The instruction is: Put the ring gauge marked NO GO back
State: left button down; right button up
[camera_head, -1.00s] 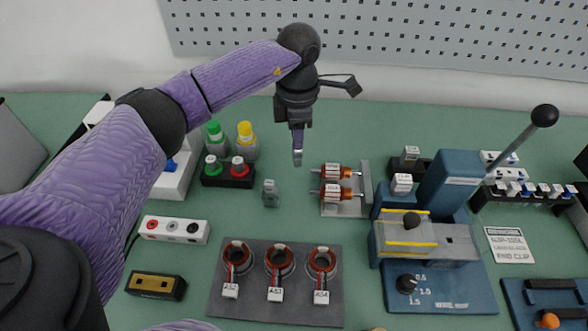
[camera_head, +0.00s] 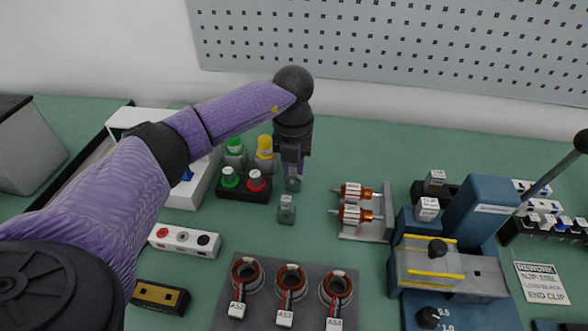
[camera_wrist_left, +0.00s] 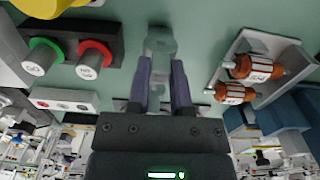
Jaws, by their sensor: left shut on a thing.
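My left gripper (camera_head: 292,174) hangs fingers down over the bench, just right of a black block. It is shut on a small grey piece (camera_head: 293,184), which also shows between the fingertips in the left wrist view (camera_wrist_left: 160,44) with a ring-shaped part. No marking on it is readable. A second small grey piece (camera_head: 286,210) stands on the bench, nearer than the gripper. My right gripper is out of view.
Yellow-capped (camera_head: 265,147) and green-capped bottles stand behind the block. A rack with two copper-wound rotors (camera_head: 356,215) is to the right, then a blue press (camera_head: 480,205). A white socket box (camera_head: 184,241) and a mat with stators (camera_head: 262,266) lie nearer. Bench behind the rotors is clear.

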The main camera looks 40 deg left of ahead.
aim_at(293, 165)
pick_arm(q)
jog(key=shift+f, duration=0.15)
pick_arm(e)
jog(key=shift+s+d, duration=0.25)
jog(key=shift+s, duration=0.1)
pick_arm(q)
jog(key=shift+f, duration=0.15)
jog(key=c, duration=0.5)
grip_release()
jog(key=shift+c, duration=0.2)
jog(key=shift+r, duration=0.4)
notch_tip(293, 165, up, 12)
jog(key=p, duration=0.4)
jog(key=shift+f, duration=0.2)
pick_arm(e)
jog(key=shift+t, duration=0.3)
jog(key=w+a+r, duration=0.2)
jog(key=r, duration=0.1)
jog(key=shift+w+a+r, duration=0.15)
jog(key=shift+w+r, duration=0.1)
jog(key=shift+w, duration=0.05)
